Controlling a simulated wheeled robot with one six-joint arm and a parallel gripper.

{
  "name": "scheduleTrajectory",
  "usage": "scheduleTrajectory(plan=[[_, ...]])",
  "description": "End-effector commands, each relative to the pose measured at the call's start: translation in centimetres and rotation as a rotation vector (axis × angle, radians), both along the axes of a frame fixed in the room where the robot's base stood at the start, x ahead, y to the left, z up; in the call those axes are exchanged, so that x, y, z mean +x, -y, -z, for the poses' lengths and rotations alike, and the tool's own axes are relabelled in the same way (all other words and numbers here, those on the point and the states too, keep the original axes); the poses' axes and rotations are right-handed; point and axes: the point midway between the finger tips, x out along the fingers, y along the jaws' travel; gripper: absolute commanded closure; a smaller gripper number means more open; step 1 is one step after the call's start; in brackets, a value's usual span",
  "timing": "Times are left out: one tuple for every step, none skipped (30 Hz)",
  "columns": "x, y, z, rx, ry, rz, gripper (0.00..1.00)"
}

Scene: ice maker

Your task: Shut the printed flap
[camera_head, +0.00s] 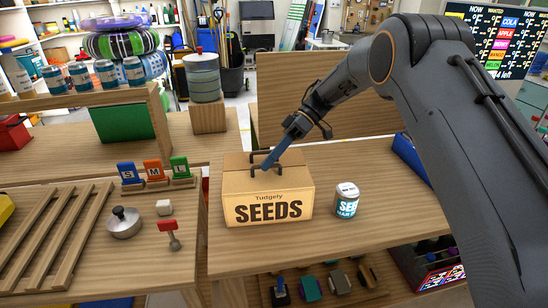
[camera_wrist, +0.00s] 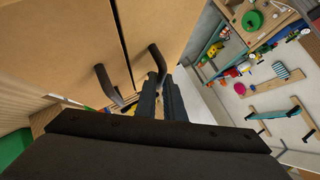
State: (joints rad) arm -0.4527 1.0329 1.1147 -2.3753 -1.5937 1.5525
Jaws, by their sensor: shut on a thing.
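A cardboard box (camera_head: 268,208) printed "Tudgety SEEDS" stands on the wooden counter. Its top has two panels with a dark seam between them, seen close in the wrist view (camera_wrist: 90,40). Each panel carries a dark handle; one handle (camera_wrist: 106,84) stands free. My gripper (camera_head: 267,166) reaches down from the upper right to the box top. In the wrist view its fingers close around the other handle (camera_wrist: 157,60). The panels look nearly level; I cannot tell whether a small gap stays. The fingers and arm hide part of the top.
A seed can (camera_head: 346,201) stands just right of the box. A wooden panel (camera_head: 330,96) rises behind.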

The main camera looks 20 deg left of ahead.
Motion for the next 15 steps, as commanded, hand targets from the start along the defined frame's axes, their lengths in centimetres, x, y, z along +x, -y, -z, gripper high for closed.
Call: scheduleTrajectory(plan=[[0.02, 0.01, 0.02, 0.001, 0.000, 0.001, 1.00], [0.08, 0.08, 0.01, 0.001, 0.001, 0.002, 1.00], [0.14, 0.15, 0.02, 0.001, 0.001, 0.003, 0.88], [0.20, 0.22, 0.00, 0.001, 0.001, 0.005, 0.83], [0.25, 0.28, 0.01, 0.001, 0.002, 0.006, 0.78], [0.30, 0.35, 0.01, 0.001, 0.001, 0.007, 0.72], [0.32, 0.36, 0.01, 0.001, 0.002, 0.008, 0.72], [0.33, 0.37, 0.01, 0.001, 0.002, 0.008, 0.72], [0.33, 0.36, 0.00, 0.002, 0.002, 0.007, 0.72], [0.31, 0.34, 0.00, 0.002, 0.002, 0.007, 0.72], [0.29, 0.33, 0.00, 0.002, 0.002, 0.007, 0.72], [0.28, 0.30, 0.00, 0.001, 0.002, 0.005, 0.72], [0.27, 0.28, 0.00, 0.001, 0.002, 0.005, 0.72], [0.28, 0.28, -0.01, 0.001, 0.002, 0.005, 0.72], [0.31, 0.27, -0.05, 0.002, 0.003, 0.005, 0.72]])
